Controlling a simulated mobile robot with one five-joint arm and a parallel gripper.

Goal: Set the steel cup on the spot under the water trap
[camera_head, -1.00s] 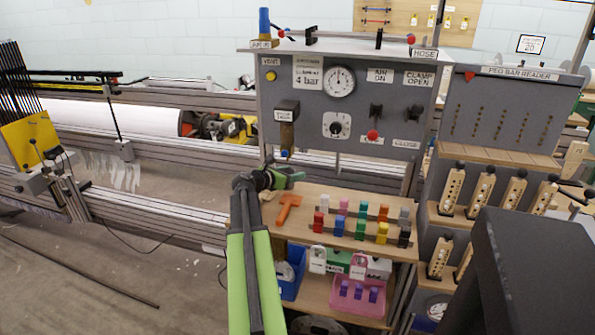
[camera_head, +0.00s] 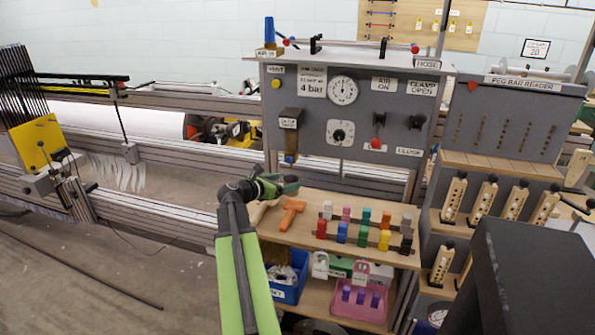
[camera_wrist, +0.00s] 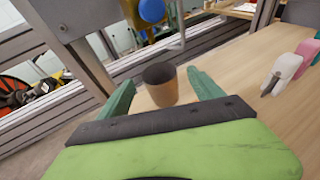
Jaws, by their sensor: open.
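The steel cup (camera_wrist: 160,85) stands upright on the wooden shelf in the wrist view, its dark mouth up and its side brownish. My gripper (camera_wrist: 163,92) is open, with one green finger on each side of the cup; I cannot tell whether either touches it. In the head view my gripper (camera_head: 277,186) is low over the shelf's back left, and I cannot make out the cup there. The water trap (camera_head: 290,125) hangs on the grey panel above my gripper. Its blue lower end (camera_wrist: 151,10) shows beyond the cup. No marked spot is visible under it.
Several coloured blocks (camera_head: 363,234) stand on rails farther right on the shelf (camera_head: 335,262). A blue bin (camera_head: 287,290) and pink bin (camera_head: 358,302) sit below. A metal rail runs behind the shelf.

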